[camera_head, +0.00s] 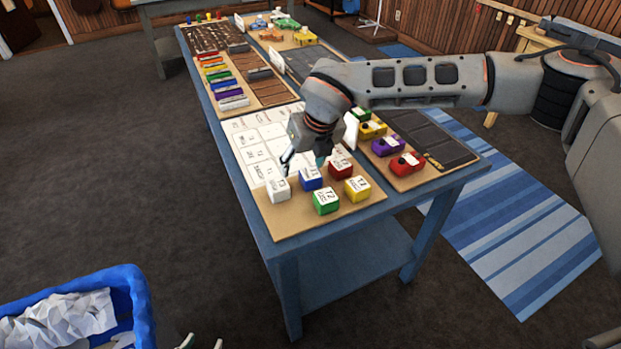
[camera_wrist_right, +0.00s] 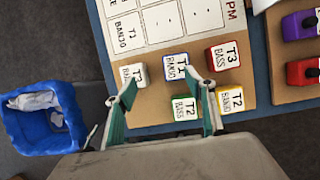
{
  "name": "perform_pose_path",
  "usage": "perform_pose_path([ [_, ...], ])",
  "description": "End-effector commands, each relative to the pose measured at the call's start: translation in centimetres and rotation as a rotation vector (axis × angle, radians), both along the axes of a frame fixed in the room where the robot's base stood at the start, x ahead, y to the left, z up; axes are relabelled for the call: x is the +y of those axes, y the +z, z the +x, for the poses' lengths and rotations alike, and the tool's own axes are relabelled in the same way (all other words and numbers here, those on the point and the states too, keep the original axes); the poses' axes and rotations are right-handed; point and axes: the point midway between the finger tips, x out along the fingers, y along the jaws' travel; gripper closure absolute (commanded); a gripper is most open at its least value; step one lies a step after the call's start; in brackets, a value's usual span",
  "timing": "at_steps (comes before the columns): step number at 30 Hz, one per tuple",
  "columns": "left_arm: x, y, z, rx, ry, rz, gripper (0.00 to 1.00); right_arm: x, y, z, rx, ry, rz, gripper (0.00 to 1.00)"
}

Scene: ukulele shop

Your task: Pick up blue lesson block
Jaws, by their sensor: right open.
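The blue lesson block (camera_head: 311,178), with a white lettered top, sits on the tan board among other lesson blocks at the table's near end. It also shows in the right wrist view (camera_wrist_right: 176,67), beyond the fingertips. My right gripper (camera_head: 304,161) is open, pointing down above the block area; its arm hides part of the chart behind. In the right wrist view its fingers (camera_wrist_right: 166,96) are spread, with nothing held between them. My left gripper (camera_head: 203,343) shows only its fingertips at the bottom edge, apart and away from the table.
White (camera_head: 278,190), green (camera_head: 326,201), yellow (camera_head: 357,188) and red (camera_head: 341,168) blocks stand close around the blue one. Red (camera_head: 407,163) and purple (camera_head: 388,145) pieces sit on a board to the right. A blue bin (camera_head: 140,300) with crumpled paper stands on the floor at lower left.

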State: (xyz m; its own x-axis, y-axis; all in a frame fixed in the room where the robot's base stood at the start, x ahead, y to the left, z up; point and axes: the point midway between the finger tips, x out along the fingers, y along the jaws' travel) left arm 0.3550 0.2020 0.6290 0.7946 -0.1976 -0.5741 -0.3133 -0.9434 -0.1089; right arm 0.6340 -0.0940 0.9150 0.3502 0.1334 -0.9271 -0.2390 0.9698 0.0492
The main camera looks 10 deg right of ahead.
Motion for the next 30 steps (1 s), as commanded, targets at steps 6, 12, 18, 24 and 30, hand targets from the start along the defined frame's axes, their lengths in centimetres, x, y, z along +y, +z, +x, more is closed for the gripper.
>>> perform_pose_path([
  [6,0.0,0.0,0.0,0.000,0.000,0.000,0.60,-2.1,-0.2,1.5,-0.022,-0.047,-0.050,0.46],
  [12,0.0,0.0,0.0,0.000,0.000,0.000,0.60,-2.0,-2.1,2.2,-0.022,-0.046,-0.048,0.46],
  [18,0.0,0.2,0.1,-0.001,0.000,0.000,0.60,-2.3,-4.7,3.0,-0.022,-0.045,-0.047,0.46],
  [24,0.0,0.1,0.0,0.000,0.000,0.000,0.60,-2.1,-6.5,3.8,-0.022,-0.044,-0.046,0.46],
  [30,0.0,0.1,0.0,0.000,0.000,0.000,0.60,-2.1,-6.6,3.9,-0.022,-0.043,-0.046,0.46],
])
